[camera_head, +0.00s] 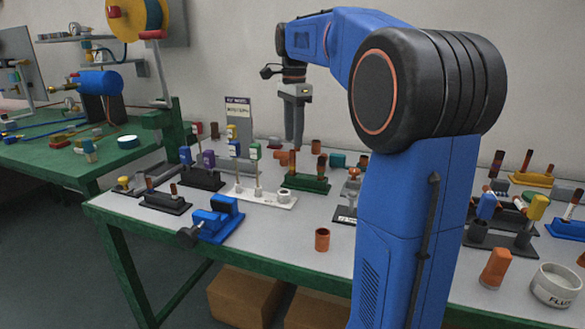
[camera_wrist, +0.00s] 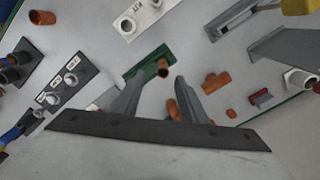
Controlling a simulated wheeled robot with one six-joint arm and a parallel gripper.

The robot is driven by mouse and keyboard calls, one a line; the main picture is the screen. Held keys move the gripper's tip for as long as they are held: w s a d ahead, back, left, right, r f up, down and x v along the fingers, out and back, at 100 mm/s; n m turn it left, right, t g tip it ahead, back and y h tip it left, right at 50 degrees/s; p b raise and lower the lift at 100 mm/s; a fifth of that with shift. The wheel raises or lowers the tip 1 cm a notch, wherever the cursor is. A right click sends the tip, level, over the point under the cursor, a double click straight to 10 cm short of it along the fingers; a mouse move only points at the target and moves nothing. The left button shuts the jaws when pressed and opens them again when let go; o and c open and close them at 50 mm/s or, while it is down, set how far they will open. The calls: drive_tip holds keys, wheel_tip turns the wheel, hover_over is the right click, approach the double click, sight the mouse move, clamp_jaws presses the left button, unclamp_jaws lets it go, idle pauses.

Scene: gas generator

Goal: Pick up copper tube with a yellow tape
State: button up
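My gripper (camera_head: 294,142) hangs above the workbench behind the green holder (camera_head: 305,183), pointing down. In the wrist view my gripper (camera_wrist: 159,78) is open, with a gap between its fingers. A copper tube (camera_head: 321,165) and another copper tube (camera_head: 292,164) stand upright in the green holder. In the wrist view one copper tube (camera_wrist: 163,68) shows between the fingertips, on the green holder (camera_wrist: 135,72). Another copper tube (camera_wrist: 172,111) is partly hidden by the right finger. I cannot make out yellow tape on any tube.
A white holder (camera_head: 248,194), a blue vise (camera_head: 216,218) and a loose copper piece (camera_head: 322,240) are on the bench. A yellow holder (camera_head: 530,180) with copper tubes stands at the right. Copper fittings (camera_wrist: 215,82) lie right of the fingers in the wrist view.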

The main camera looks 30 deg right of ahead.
sight(293, 150)
drive_tip(key=shift+w+f, duration=0.15)
drive_tip(key=shift+f, duration=1.7)
drive_tip(key=shift+w+f, duration=0.15)
drive_tip(key=shift+f, duration=1.65)
drive_tip(key=shift+c, duration=0.3)
clamp_jaws()
